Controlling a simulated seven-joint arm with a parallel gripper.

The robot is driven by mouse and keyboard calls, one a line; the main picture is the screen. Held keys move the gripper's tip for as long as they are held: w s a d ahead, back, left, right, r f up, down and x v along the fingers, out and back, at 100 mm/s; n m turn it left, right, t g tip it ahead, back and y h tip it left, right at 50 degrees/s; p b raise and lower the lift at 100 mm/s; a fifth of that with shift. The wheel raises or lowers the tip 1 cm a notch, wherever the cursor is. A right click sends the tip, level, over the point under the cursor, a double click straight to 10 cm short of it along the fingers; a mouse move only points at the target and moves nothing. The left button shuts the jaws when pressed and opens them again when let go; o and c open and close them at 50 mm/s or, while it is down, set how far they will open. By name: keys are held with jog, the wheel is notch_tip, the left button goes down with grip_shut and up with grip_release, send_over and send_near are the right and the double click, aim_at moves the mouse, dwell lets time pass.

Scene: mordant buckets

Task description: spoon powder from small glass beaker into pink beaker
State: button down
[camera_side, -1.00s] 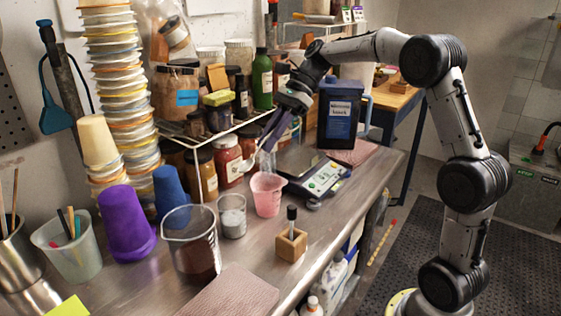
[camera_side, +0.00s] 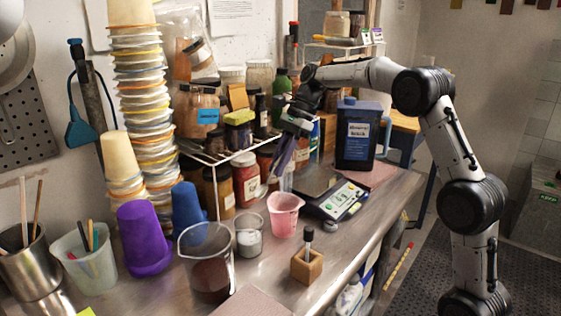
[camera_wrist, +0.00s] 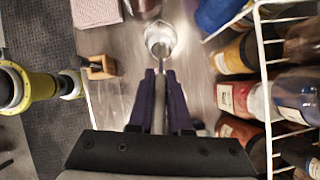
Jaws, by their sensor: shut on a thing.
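My gripper (camera_side: 281,163) is shut on a spoon, with its purple fingers pointing down above and behind the pink beaker (camera_side: 285,217). In the wrist view the fingers (camera_wrist: 160,78) close on the grey spoon handle (camera_wrist: 160,102), which points away toward the small glass beaker (camera_wrist: 160,36). The spoon's bowl is hard to make out there, and I cannot tell whether it holds powder. In the side view the small glass beaker (camera_side: 249,238) stands upright left of the pink beaker, with whitish powder low inside. The pink beaker cannot be made out in the wrist view.
A larger glass beaker (camera_side: 206,265) with dark contents stands left of the small one. A wooden block (camera_side: 307,267) with an upright tool stands in front. A scale (camera_side: 338,199) and dark jug (camera_side: 357,137) are right. A wire rack (camera_side: 219,160) with jars stands behind.

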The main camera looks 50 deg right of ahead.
aim_at(271, 173)
jog(key=a+f+h, duration=0.1)
jog(key=a+h, duration=0.1)
jog(key=h, duration=0.1)
jog(key=shift+w+a+f+g, duration=0.15)
jog(key=shift+w+f+g, duration=0.15)
jog(key=shift+f+g, duration=0.1)
jog(key=shift+a+f+h, duration=0.1)
jog(key=shift+f+h, duration=0.1)
jog(key=shift+h, duration=0.1)
jog(key=w+a+f, duration=0.1)
jog(key=a+f, duration=0.4)
jog(key=f, duration=0.4)
jog(key=shift+w+a, duration=0.2)
jog(key=shift+a, duration=0.05)
jog(key=shift+r, duration=0.15)
dwell(0.5)
notch_tip(271, 173, up, 9)
jog(key=shift+f, duration=0.2)
dwell(1.2)
